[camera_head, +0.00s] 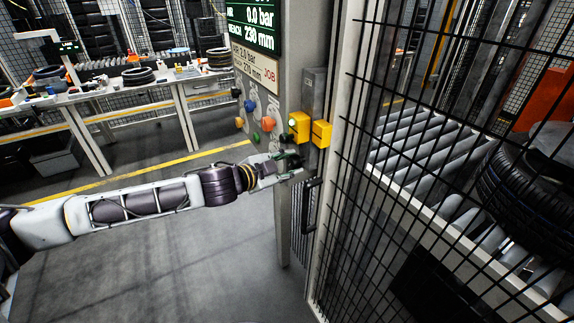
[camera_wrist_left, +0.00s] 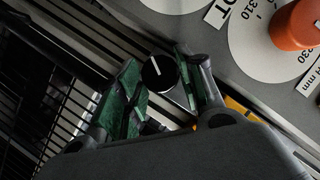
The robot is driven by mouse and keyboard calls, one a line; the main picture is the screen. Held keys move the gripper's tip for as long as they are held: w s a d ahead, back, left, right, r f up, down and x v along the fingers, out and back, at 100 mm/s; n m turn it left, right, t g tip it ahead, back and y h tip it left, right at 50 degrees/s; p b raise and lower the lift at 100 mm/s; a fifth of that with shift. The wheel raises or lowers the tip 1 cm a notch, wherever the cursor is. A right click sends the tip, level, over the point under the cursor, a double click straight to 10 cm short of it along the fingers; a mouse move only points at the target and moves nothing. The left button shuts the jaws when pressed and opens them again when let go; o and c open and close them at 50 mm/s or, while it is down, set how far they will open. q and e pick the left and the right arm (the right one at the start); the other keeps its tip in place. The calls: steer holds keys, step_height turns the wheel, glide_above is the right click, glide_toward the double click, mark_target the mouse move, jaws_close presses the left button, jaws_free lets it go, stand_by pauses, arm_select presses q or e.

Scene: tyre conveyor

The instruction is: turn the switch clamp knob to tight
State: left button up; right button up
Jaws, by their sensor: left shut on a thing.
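A round black knob (camera_wrist_left: 158,73) with a white pointer line shows in the left wrist view, on the grey control panel (camera_wrist_left: 235,70). Its pointer slants up and slightly left in that view. My left gripper (camera_wrist_left: 156,86) has its green-padded fingers on either side of the knob and is shut on it. In the head view my left gripper (camera_head: 288,160) is at the lower part of the panel post, and the knob is hidden there. I cannot read any label that marks tight. My right gripper is not in view.
An orange knob (camera_wrist_left: 298,25) on a numbered dial sits beside the gripper. Several coloured knobs, a yellow switch box (camera_head: 300,127) and a lit display (camera_head: 252,25) are above it. A mesh fence (camera_head: 390,130) stands right, with a tyre (camera_head: 530,190) on rollers behind.

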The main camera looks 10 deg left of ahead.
arm_select(q)
steer(key=shift+f, duration=0.1)
steer(key=shift+s+m+b, duration=0.1)
steer(key=shift+m+b, duration=0.25)
steer(key=shift+m, duration=0.05)
steer(key=shift+t, duration=0.4)
steer(key=shift+f+m+b, duration=0.1)
steer(key=shift+m+b, duration=0.4)
steer(key=shift+m, duration=0.1)
steer(key=shift+d+t, duration=0.1)
steer(key=shift+t, duration=0.3)
steer(key=shift+m+t+b, duration=0.4)
steer(key=shift+m+b, duration=0.5)
steer(key=shift+m, duration=0.2)
steer(key=o, duration=1)
steer(key=shift+s+a, duration=0.2)
steer(key=shift+v, duration=3.5)
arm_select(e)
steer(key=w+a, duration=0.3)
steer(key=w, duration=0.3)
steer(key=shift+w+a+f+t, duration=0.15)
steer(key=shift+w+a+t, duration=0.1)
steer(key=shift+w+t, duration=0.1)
